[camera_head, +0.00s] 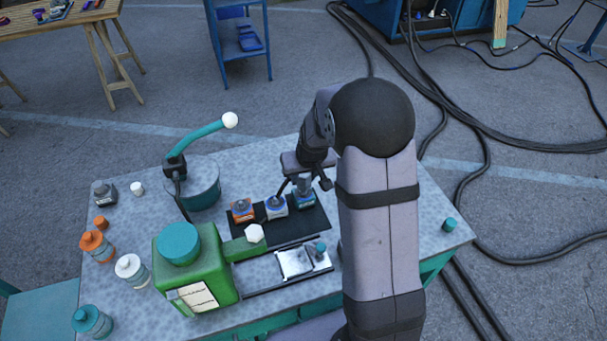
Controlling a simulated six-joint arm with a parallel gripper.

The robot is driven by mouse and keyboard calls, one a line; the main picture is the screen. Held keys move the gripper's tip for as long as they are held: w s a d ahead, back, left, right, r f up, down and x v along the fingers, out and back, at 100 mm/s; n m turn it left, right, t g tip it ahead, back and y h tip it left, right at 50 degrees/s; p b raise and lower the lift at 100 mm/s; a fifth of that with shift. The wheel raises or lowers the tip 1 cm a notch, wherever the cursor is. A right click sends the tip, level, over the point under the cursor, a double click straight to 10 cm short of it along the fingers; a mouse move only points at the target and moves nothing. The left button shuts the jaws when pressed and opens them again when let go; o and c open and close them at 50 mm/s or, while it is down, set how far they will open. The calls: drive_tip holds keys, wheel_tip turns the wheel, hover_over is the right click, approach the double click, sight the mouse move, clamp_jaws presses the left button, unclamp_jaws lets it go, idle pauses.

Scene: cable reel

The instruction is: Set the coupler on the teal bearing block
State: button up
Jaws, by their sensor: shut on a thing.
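My gripper (305,184) points down over the right end of a black mat (312,221). It is shut on a small grey piece, which looks like the coupler (304,182). The teal-blue bearing block (304,201) stands on the mat directly under it. I cannot tell whether the coupler touches the block. My arm hides the area right of the mat.
A green machine (204,275) with a teal knob stands in front left. A drum (203,190) with a teal lever (199,137) rises behind left. Several bottles (130,270) line the left edge. A small teal piece (450,224) stands right. The table's (430,200) right part is mostly clear.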

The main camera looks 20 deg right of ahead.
drive_tip(key=shift+f+b, duration=0.9)
drive_tip(key=shift+f, duration=0.5)
drive_tip(key=o, duration=1.3)
drive_tip(key=shift+b+v, duration=0.85)
drive_tip(key=shift+v, duration=2.8)
